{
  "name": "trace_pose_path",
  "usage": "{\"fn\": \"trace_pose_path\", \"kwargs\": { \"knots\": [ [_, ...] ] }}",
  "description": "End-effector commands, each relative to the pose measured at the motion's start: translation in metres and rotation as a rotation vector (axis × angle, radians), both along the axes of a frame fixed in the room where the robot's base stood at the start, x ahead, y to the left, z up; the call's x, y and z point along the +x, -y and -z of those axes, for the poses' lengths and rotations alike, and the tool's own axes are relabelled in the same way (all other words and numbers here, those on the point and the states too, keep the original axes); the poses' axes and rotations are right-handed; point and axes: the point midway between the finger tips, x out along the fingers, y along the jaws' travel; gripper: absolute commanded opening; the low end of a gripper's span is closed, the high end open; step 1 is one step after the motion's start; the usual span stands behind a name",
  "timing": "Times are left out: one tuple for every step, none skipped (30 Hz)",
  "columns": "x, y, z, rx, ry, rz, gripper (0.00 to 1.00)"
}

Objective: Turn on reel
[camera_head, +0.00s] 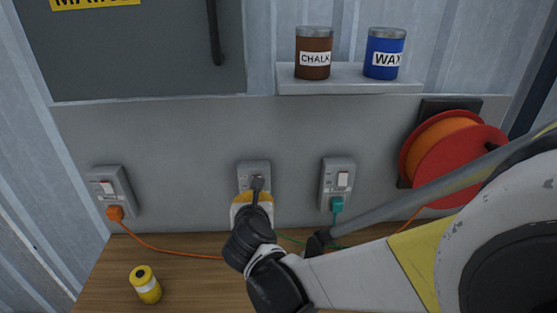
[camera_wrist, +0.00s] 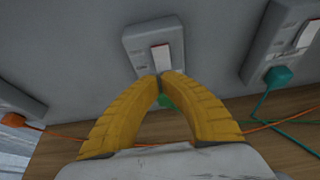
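The reel (camera_head: 450,155), red with orange cable wound on it, hangs on the wall at the right in the head view. Three grey wall sockets have white rocker switches. The left socket (camera_head: 122,184) holds an orange plug (camera_head: 115,213), whose orange cable runs right along the bench; an orange cable also shows below the reel. My gripper (camera_wrist: 161,78) is shut, its yellow fingertips together with nothing visible between them. The tips are at the lower edge of the middle socket's switch (camera_wrist: 160,59); contact is unclear. A green plug (camera_wrist: 166,101) shows behind the fingers. Switch positions are unclear.
The right socket (camera_head: 327,187) holds a teal plug (camera_head: 337,204). A shelf (camera_head: 350,87) above carries a brown CHALK can (camera_head: 313,54) and a blue WAX can (camera_head: 384,54). My arm covers the lower right.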

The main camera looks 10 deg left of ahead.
Motion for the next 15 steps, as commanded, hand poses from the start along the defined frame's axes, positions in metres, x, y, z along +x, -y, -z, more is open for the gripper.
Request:
{"fn": "trace_pose_path", "kwargs": {
  "knots": [
    [-0.013,0.002,-0.009,-0.002,0.0,-0.003,0.0],
    [-0.02,0.004,-0.013,-0.001,0.001,-0.004,0.0],
    [-0.029,0.006,-0.017,0.0,0.0,-0.004,0.0],
    [-0.035,0.007,-0.02,-0.001,0.0,-0.004,0.0],
    [-0.041,0.009,-0.023,-0.002,0.0,-0.004,0.0],
    [-0.049,0.011,-0.026,-0.001,0.001,-0.004,0.0],
    [-0.054,0.012,-0.028,-0.001,0.0,-0.004,0.0],
    [-0.059,0.013,-0.03,-0.001,0.0,-0.004,0.0],
    [-0.065,0.015,-0.033,-0.001,0.0,-0.004,0.0],
    [-0.069,0.016,-0.034,-0.001,0.0,-0.004,0.0],
    [-0.073,0.016,-0.036,-0.001,0.001,-0.003,0.0],
    [-0.077,0.018,-0.037,-0.001,0.001,-0.003,0.0],
    [-0.08,0.018,-0.038,-0.001,0.0,-0.003,0.0],
    [-0.083,0.019,-0.039,-0.001,0.0,-0.002,0.0],
    [-0.085,0.02,-0.04,-0.001,0.0,-0.001,0.0]
  ]
}}
